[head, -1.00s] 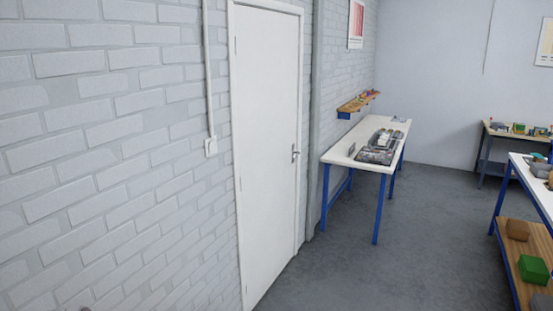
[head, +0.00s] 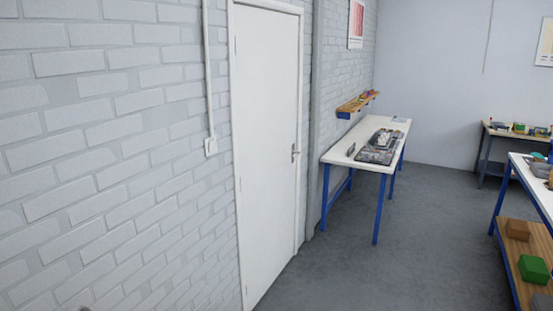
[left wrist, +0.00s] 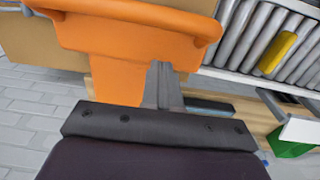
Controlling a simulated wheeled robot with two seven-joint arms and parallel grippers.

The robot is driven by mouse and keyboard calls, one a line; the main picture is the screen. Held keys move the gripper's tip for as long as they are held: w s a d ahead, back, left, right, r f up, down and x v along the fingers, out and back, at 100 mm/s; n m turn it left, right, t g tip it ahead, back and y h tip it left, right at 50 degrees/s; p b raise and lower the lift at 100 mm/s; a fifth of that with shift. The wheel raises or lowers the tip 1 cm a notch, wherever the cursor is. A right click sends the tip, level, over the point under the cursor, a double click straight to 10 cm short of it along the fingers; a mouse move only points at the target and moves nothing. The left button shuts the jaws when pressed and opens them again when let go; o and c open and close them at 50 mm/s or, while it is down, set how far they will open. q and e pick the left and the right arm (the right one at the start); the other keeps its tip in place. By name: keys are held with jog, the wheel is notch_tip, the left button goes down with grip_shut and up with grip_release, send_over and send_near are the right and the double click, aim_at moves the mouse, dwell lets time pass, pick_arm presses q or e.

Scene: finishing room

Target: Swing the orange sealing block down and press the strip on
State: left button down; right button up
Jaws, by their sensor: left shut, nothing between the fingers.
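A large orange part (left wrist: 130,35), which looks like the orange sealing block, fills the upper left of the left wrist view. It has a broad curved top and a flat piece reaching down. My left gripper (left wrist: 162,68) is shut and empty, with its grey fingertips right beside the lower orange piece. I cannot tell whether they touch it. I cannot make out the strip in either view. My right gripper is in neither view, and the head view shows no orange block.
In the left wrist view, a rack of grey rollers (left wrist: 236,35) with one yellow piece (left wrist: 276,53) is at upper right, and a green box (left wrist: 290,149) at lower right. The head view shows a white door (head: 268,150), a white bench (head: 343,152) and open grey floor.

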pick_arm(q)
jog(key=shift+f+b, duration=0.5)
jog(key=shift+f, duration=0.25)
dwell(0.9)
notch_tip(320, 180, up, 7)
jog(key=p, duration=0.6)
jog(key=shift+s+d+m+g, duration=0.15)
jog(key=shift+s+d+m, duration=0.05)
jog(key=shift+s+m, duration=0.3)
jog(key=shift+s+d+m+g, duration=0.15)
jog(key=shift+s+d+m, duration=0.05)
jog(key=shift+s+m, duration=0.3)
jog(key=s+d+r+m+t+b, duration=0.1)
jog(key=s+d+r+m+b, duration=0.1)
jog(key=d+m+b, duration=0.3)
jog(key=s+d+r+m+t+b, duration=0.1)
jog(key=s+d+r+m+b, duration=0.2)
jog(key=d+m+b, duration=0.2)
jog(key=shift+d+m+b, duration=0.4)
jog(key=shift+d+b, duration=0.5)
jog(key=shift+b, duration=0.75)
